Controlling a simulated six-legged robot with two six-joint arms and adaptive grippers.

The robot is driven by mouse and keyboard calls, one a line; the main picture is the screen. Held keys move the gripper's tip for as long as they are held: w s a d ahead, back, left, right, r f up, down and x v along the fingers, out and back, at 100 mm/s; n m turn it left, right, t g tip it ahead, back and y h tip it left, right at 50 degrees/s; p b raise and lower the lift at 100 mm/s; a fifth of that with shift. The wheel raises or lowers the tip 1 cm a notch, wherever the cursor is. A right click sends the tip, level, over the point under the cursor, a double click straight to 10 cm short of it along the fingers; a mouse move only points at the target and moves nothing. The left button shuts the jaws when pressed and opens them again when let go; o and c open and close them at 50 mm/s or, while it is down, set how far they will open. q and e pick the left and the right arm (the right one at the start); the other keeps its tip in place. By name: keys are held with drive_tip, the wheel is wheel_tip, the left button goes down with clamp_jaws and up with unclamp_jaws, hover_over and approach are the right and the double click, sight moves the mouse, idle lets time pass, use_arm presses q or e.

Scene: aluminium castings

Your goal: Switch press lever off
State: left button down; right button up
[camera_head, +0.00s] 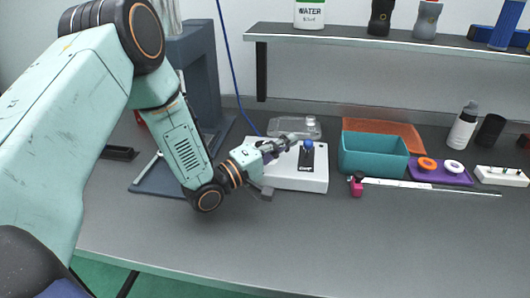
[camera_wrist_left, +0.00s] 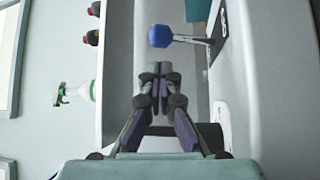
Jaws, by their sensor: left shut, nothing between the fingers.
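The switch box (camera_head: 290,182) is a white box on the bench with a dark label plate. Its lever (camera_head: 308,146) has a blue knob and stands roughly upright in the head view. In the left wrist view the blue knob (camera_wrist_left: 160,36) sits just beyond my fingertips, and its thin rod runs right to the dark plate (camera_wrist_left: 216,35). My left gripper (camera_head: 288,140) is above the box, left of the knob. In the left wrist view its fingers (camera_wrist_left: 160,76) are shut and empty, with a small gap to the knob. My right gripper is not in view.
A teal bin (camera_head: 373,156) and an orange bin (camera_head: 385,130) stand right of the box. A clear lid-like container (camera_head: 294,127) lies behind it. The front bench is clear.

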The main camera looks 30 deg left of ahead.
use_arm(q)
drive_tip(key=v, duration=0.8)
drive_tip(key=shift+s+a+r, duration=0.1)
drive_tip(key=shift+s, duration=0.2)
drive_tip(key=shift+s+a, duration=0.1)
drive_tip(key=shift+s, duration=0.15)
